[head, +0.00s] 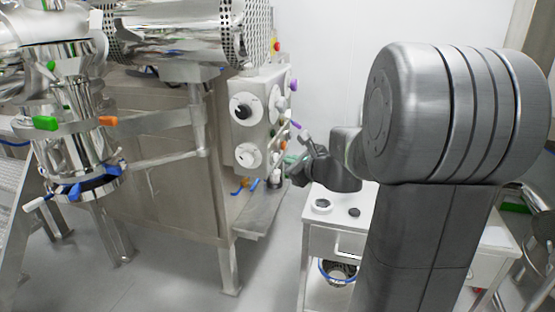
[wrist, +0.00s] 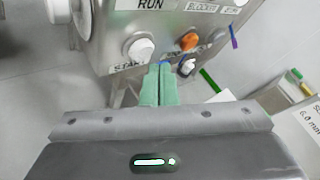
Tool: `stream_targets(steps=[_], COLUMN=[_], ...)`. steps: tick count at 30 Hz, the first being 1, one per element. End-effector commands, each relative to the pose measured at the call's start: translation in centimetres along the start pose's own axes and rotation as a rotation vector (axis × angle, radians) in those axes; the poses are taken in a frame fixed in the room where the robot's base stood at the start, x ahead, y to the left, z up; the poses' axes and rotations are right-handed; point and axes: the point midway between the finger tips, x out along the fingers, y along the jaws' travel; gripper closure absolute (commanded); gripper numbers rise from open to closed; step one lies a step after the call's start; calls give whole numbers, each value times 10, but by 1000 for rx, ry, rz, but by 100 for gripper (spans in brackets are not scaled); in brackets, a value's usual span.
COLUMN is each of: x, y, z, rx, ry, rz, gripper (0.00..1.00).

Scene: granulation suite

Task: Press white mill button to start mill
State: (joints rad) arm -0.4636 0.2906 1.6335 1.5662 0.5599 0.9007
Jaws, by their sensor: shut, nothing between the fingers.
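The steel control box (head: 240,150) is mounted at the end of the mill's steel body. In the wrist view its panel (wrist: 180,22) carries a round white button (wrist: 141,48) beside a label that reads START. My gripper (wrist: 158,72) is shut and empty, its green fingers pointing at the panel. The fingertips are just below and to the right of the white button; I cannot tell whether they touch the panel. In the head view my gripper (head: 296,162) is at the box's right side, small and partly hidden.
An orange knob (wrist: 189,41), a white-and-black knob (wrist: 186,67) and a purple piece (wrist: 234,36) sit right of the fingers. Two dials (head: 243,106) face the head camera. A white cart (head: 318,240) with small items stands below my arm. Open floor lies in front.

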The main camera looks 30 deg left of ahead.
Motion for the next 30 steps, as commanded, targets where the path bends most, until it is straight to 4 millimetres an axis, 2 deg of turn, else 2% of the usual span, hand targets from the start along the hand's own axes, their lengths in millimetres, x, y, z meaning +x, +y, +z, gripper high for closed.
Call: stream_targets(steps=[30], x=[6], y=[5], z=[5], rx=[0], ry=[0], rz=[1], gripper=[100])
